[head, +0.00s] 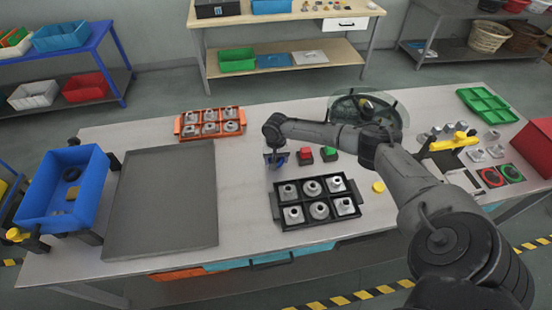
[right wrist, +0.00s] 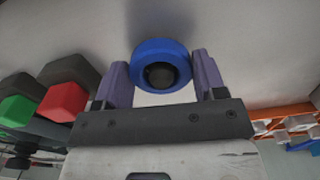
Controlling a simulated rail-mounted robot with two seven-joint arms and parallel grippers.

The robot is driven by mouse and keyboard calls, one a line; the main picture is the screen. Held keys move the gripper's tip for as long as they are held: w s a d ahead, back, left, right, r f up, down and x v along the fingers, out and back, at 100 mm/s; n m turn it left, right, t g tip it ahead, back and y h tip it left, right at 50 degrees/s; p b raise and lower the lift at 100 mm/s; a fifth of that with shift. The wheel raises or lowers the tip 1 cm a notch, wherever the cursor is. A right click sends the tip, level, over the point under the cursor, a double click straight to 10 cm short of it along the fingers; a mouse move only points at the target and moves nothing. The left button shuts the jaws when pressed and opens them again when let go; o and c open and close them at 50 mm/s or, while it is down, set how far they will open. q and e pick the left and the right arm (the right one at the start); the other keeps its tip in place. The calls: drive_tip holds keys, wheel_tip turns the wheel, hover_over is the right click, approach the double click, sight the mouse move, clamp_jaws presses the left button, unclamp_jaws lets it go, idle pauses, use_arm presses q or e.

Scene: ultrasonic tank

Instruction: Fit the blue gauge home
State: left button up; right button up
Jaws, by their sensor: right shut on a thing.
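The blue gauge (right wrist: 148,78) is a thick blue ring with a dark centre. In the right wrist view it sits between the two purple fingers of my right gripper (right wrist: 162,84), which is shut on it. In the head view my right gripper (head: 276,159) points down over the table, left of a red block (head: 305,155) and a green block (head: 329,153). The gauge is mostly hidden there. I cannot tell whether it touches the table. My left gripper is not in view.
A black tray (head: 308,222) of metal parts stands in front of my right gripper. An orange tray (head: 179,127) is behind left. A dark mat (head: 165,195) and blue bin (head: 45,215) lie left. A transparent round cover (head: 340,104) stands behind my right arm.

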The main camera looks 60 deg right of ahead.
idle(0.8)
drive_tip(key=shift+p, duration=0.5)
idle(0.4)
idle(0.5)
idle(0.7)
drive_tip(key=shift+f+p, duration=0.1)
drive_tip(key=shift+p, duration=0.3)
idle(0.4)
idle(0.6)
drive_tip(key=o, duration=0.9)
drive_tip(key=shift+o, duration=1.2)
